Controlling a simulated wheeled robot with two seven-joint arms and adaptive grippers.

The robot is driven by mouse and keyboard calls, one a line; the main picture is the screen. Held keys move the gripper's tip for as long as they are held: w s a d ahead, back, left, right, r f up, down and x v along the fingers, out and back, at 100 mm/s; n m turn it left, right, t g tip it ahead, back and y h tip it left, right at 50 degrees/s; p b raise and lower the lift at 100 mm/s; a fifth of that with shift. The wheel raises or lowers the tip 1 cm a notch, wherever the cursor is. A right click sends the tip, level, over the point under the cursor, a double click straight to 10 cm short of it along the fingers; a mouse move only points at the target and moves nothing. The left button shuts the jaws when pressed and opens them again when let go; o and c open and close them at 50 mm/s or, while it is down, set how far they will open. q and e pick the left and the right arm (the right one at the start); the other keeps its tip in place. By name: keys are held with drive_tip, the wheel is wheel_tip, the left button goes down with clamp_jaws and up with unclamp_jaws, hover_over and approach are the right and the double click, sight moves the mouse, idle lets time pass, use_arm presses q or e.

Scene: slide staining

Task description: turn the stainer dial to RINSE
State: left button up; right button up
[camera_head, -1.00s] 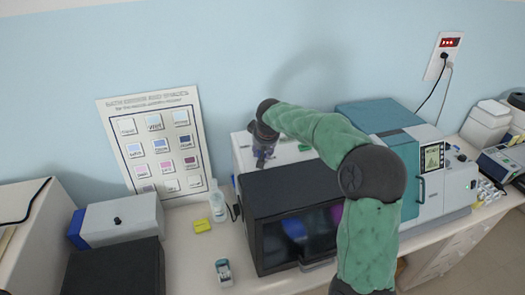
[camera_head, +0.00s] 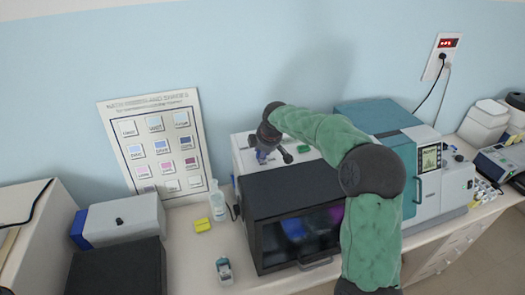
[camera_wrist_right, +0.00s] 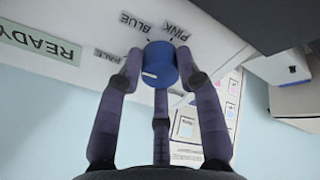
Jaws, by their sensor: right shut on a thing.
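The stainer's dial is a blue round knob (camera_wrist_right: 160,62) on the white panel of the stainer (camera_wrist_right: 85,20), seen in the right wrist view. A short white mark on its face points toward the left of that picture, a little below the PALE label (camera_wrist_right: 110,56). The BLUE label (camera_wrist_right: 133,23) and PINK label (camera_wrist_right: 175,30) lie beyond the dial; I see no RINSE label. My right gripper (camera_wrist_right: 158,60) is shut on the dial, its fingers around it. In the head view the right gripper (camera_head: 264,156) is over the stainer's top. My left gripper is out of view.
A READY display (camera_wrist_right: 40,43) is beside the dial labels. A dark-windowed box front (camera_head: 300,235) is below the gripper. A colour chart (camera_head: 158,145) leans on the wall. A white bottle (camera_head: 217,200) and yellow block (camera_head: 203,225) stand left of the stainer.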

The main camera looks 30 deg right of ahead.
drive_tip(key=n, duration=0.3)
drive_tip(key=shift+f+n+p, duration=0.25)
drive_tip(key=shift+n+p, duration=0.1)
drive_tip(key=shift+n, duration=0.05)
drive_tip(key=n, duration=0.4)
drive_tip(key=shift+n+g+y+p, duration=0.3)
drive_tip(key=shift+p, duration=0.05)
drive_tip(key=n, duration=0.4)
drive_tip(key=shift+f+p, duration=0.1)
drive_tip(key=shift+p, duration=0.2)
drive_tip(key=shift+n+g+p, duration=0.3)
drive_tip(key=shift+n+g, duration=0.1)
drive_tip(key=shift+n, duration=1.8)
drive_tip(key=shift+a, duration=0.1)
drive_tip(key=o, duration=1)
drive_tip(key=shift+o, duration=0.7)
drive_tip(key=shift+w, duration=0.1)
drive_tip(key=shift+r, duration=0.2)
